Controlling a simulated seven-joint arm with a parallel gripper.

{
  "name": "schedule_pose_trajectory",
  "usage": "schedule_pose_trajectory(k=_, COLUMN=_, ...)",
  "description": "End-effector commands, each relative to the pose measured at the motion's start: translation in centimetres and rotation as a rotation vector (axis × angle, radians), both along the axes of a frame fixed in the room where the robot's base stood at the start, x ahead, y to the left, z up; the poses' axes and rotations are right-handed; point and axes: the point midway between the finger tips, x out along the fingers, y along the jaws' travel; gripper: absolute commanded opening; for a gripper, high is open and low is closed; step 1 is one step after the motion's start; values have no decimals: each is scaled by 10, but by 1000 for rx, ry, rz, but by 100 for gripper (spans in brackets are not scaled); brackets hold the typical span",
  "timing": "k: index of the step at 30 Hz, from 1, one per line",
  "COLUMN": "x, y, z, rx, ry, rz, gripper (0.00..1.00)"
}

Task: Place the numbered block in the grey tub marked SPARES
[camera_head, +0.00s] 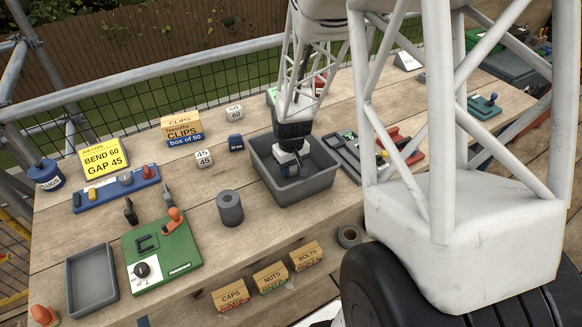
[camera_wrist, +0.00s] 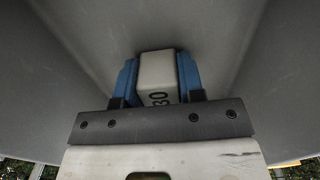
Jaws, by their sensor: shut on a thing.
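My gripper (camera_wrist: 158,82) is shut on a pale numbered block (camera_wrist: 157,72), one blue finger on each side. The block's end face carries dark digits that look like 30, turned sideways and partly cut off by my gripper's bar. In the head view my gripper (camera_head: 291,168) is down inside the open grey tub (camera_head: 312,187), between its walls. The tub's grey walls (camera_wrist: 235,40) surround the block in the wrist view. I cannot tell whether the block touches the tub floor. No SPARES marking is readable on the tub from here.
Left of the tub stand blocks marked 45 (camera_head: 204,158) and 60 (camera_head: 234,112), a small blue block (camera_head: 236,143) and a grey roll (camera_head: 230,208). Small cartons (camera_head: 270,277) sit along the front.

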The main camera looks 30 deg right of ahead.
Motion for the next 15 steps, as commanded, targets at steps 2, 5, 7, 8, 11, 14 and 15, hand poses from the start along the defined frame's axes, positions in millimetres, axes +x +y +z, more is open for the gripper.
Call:
schedule_pose_trajectory(k=2, x=0, y=0, z=0, rx=0, ry=0, rz=0, gripper=13)
schedule_pose_trajectory(k=5, x=0, y=0, z=-1, rx=0, ry=0, rz=0, gripper=13)
schedule_pose_trajectory(k=7, x=0, y=0, z=-2, rx=0, ry=0, rz=0, gripper=13)
schedule_pose_trajectory(k=8, x=0, y=0, z=-3, rx=0, ry=0, rz=0, gripper=13)
schedule_pose_trajectory(k=11, x=0, y=0, z=-3, rx=0, ry=0, rz=0, gripper=48)
schedule_pose_trajectory(k=14, x=0, y=0, z=-3, rx=0, ry=0, rz=0, gripper=61)
schedule_pose_trajectory(k=15, x=0, y=0, z=-3, rx=0, ry=0, rz=0, gripper=61)
